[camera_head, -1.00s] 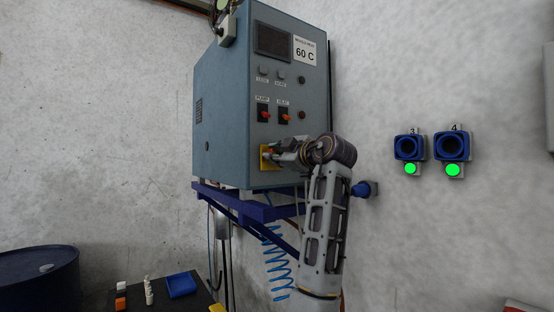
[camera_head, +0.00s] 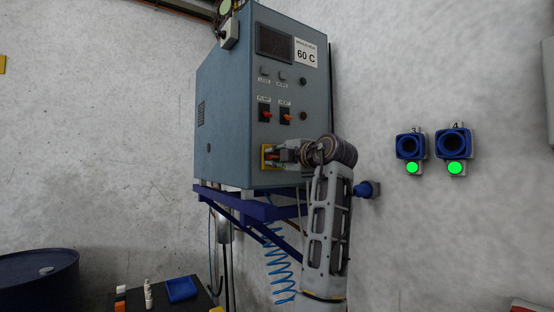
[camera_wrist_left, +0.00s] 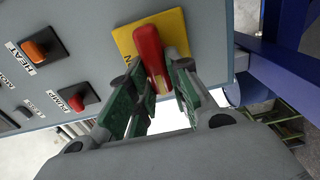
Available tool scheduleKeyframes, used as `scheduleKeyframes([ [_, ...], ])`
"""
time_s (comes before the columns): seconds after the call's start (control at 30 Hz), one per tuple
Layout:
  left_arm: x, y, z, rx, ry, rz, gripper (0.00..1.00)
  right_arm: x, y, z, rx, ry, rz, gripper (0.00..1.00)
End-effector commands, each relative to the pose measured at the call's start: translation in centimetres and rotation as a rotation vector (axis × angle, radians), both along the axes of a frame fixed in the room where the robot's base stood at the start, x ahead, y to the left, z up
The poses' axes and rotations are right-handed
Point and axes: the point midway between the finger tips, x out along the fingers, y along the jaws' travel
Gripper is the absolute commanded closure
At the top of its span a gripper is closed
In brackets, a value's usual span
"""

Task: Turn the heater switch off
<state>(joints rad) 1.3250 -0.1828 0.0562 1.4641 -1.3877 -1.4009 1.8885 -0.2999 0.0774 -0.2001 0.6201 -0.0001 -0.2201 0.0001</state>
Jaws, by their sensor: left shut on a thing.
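The heater's blue-grey control cabinet (camera_head: 223,120) stands on a blue wall bracket. On its front, the heat switch (camera_head: 286,116) has an orange lever; it also shows in the left wrist view (camera_wrist_left: 35,50). Beside it is the pump switch (camera_head: 265,114), redder in the left wrist view (camera_wrist_left: 77,101). Below them is a yellow plate (camera_wrist_left: 125,42) with a red rotary handle (camera_wrist_left: 149,52). My left gripper (camera_wrist_left: 160,92) is shut on the red handle, one green-padded finger on each side. It is below the heat switch, apart from it. My right gripper is not in view.
A blue bracket (camera_head: 238,205) and coiled blue hose (camera_head: 279,265) are under the cabinet. Blue sockets with green lamps (camera_head: 412,168) are on the wall at right. A blue drum (camera_head: 40,280) and a black table with a blue tray (camera_head: 181,289) stand lower left.

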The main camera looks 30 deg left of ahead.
Motion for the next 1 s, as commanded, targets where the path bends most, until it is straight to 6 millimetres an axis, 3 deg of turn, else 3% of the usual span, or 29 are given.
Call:
scheduleKeyframes([
  [0.5, 0.04, -0.01, -0.25, -0.014, -0.018, 0.0, 1.0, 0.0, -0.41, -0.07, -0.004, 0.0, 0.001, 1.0],
  [0.53, 0.04, -0.01, -0.25, -0.014, -0.018, 0.0, 0.76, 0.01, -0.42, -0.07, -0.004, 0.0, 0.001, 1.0],
  [0.67, 0.04, -0.01, -0.22, -0.013, -0.017, 0.0, 0.59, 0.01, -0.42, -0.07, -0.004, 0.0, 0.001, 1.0],
  [1.0, 0.01, -0.06, -0.11, -0.009, -0.018, 0.0, 0.59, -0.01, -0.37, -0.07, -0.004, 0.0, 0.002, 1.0],
])
